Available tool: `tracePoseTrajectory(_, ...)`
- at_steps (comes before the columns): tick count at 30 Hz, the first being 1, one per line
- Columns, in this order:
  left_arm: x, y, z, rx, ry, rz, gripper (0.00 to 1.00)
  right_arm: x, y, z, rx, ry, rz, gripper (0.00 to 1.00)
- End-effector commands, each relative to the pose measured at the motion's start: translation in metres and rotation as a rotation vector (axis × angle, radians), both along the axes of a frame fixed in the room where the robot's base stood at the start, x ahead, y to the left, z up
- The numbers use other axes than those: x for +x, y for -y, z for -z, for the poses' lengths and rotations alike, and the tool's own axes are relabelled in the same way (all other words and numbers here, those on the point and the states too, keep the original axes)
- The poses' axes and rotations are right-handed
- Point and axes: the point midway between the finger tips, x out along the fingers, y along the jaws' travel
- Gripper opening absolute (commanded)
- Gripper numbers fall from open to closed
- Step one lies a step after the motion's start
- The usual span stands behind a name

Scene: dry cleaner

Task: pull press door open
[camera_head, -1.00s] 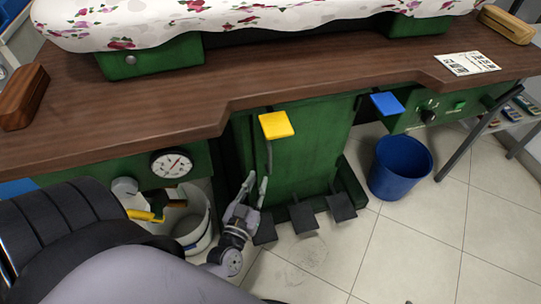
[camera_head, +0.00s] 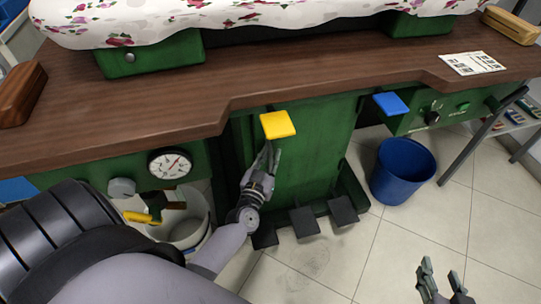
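The green press door (camera_head: 315,150) is the tall panel under the brown wooden worktop, and it looks closed. A dark upright handle showed on its left part a second ago; now my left gripper (camera_head: 268,153) covers that place. The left gripper points up just below the yellow lever plate (camera_head: 278,125), its fingers close together at the handle's place. The handle is hidden behind the fingers, so I cannot tell whether they are shut on it. My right gripper (camera_head: 441,276) is at the bottom right over the floor, fingers apart and empty, far from the door.
Several black pedals (camera_head: 304,221) stand at the foot of the door. A blue bin (camera_head: 402,171) stands to its right and a white bucket (camera_head: 187,222) to its left. A blue lever plate (camera_head: 391,104) sticks out under the worktop (camera_head: 150,105). The tiled floor (camera_head: 400,240) in front is clear.

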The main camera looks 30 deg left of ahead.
Motion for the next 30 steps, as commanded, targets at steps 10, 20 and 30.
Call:
tracePoseTrajectory(10,-0.0004,0.0000,0.0001,0.000,0.000,0.000,0.00,-0.0001,0.0001,0.0005,0.000,-0.001,0.000,0.40)
tracePoseTrajectory(20,-0.0005,0.0000,0.0001,0.000,0.000,0.000,0.00,-0.0003,0.0003,0.0007,-0.001,-0.003,0.001,0.40)
tracePoseTrajectory(30,-0.0006,0.0002,-0.0001,0.000,0.000,-0.003,0.00,-0.0008,0.0004,0.0009,-0.001,-0.007,0.000,0.40)
